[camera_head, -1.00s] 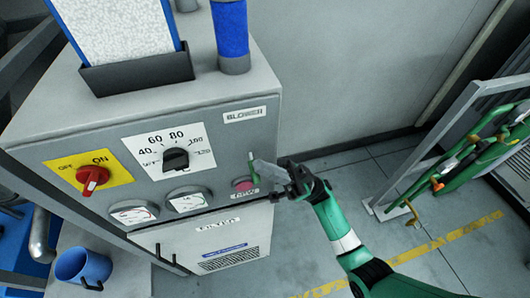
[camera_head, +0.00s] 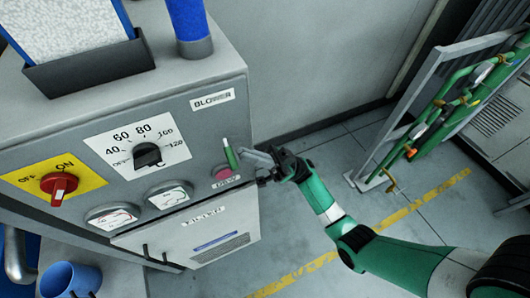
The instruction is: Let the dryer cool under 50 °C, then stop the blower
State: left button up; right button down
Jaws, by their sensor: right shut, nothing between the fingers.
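The grey dryer cabinet (camera_head: 60,137) fills the left side of the head view. Below its BLOWER label (camera_head: 213,99) is a slim green lever (camera_head: 231,153), with a pink-red button (camera_head: 222,172) just under it. My right gripper (camera_head: 256,157) is shut and empty, close to the right of the lever; contact cannot be told. A black temperature knob (camera_head: 147,155) sits on a white scale, its pointer hard to read. A red switch (camera_head: 59,186) sits on a yellow OFF/ON plate. Two round gauges (camera_head: 111,216) (camera_head: 170,196) have unreadable needles. My left gripper is out of view.
A blue mug (camera_head: 70,280) stands at the lower left. A blue cylinder (camera_head: 188,22) and a hopper of white granules (camera_head: 70,30) are on the cabinet top. Green pipes on a grey frame (camera_head: 405,115) stand at right. Grey floor between is clear.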

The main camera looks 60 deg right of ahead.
jog(key=b+v, duration=0.1)
jog(key=v, duration=0.8)
jog(key=shift+b, duration=0.4)
jog(key=shift+s, duration=0.1)
